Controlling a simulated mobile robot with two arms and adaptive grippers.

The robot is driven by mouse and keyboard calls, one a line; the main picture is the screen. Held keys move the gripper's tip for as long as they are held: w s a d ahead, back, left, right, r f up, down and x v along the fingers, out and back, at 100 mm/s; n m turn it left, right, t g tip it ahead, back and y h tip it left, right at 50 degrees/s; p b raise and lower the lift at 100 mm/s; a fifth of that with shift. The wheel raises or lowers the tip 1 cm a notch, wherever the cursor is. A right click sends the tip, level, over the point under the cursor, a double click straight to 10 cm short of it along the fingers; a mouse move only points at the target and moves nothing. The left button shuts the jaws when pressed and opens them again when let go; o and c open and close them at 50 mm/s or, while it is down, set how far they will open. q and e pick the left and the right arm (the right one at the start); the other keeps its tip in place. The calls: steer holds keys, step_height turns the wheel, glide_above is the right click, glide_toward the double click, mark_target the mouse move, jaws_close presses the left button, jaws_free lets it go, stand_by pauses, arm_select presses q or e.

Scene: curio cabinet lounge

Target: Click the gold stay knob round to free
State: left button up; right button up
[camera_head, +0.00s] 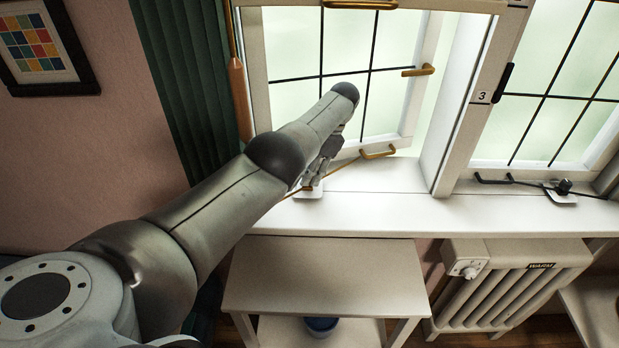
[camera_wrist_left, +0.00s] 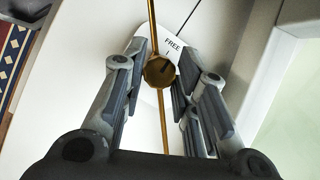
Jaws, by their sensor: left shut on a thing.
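The gold stay knob (camera_wrist_left: 158,72) is faceted and sits on a white plate (camera_wrist_left: 173,42) that reads FREE, with a small tick under the word. A dark mark shows on the knob's face, but I cannot tell exactly where it points. A thin gold stay rod (camera_wrist_left: 163,122) runs past the knob; it also shows in the head view (camera_head: 338,167). My left gripper (camera_wrist_left: 157,66) has its fingers on both sides of the knob, shut on it. In the head view my left gripper (camera_head: 322,162) is over the sill and mostly hides the knob.
The left window sash (camera_head: 345,45) has gold handles (camera_head: 378,152). A second window marked 3 has a black stay knob (camera_head: 563,186) on the white sill (camera_head: 370,208). A small white table (camera_head: 325,280) and a radiator marked WARM (camera_head: 505,290) stand below. A green curtain (camera_head: 185,80) hangs left.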

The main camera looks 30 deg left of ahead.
stand_by(0.4)
arm_select(q)
steer(key=o, duration=1)
steer(key=shift+r, duration=0.1)
step_height(320, 180, up, 7)
steer(key=shift+r, duration=1.3)
steer(key=shift+r, duration=0.1)
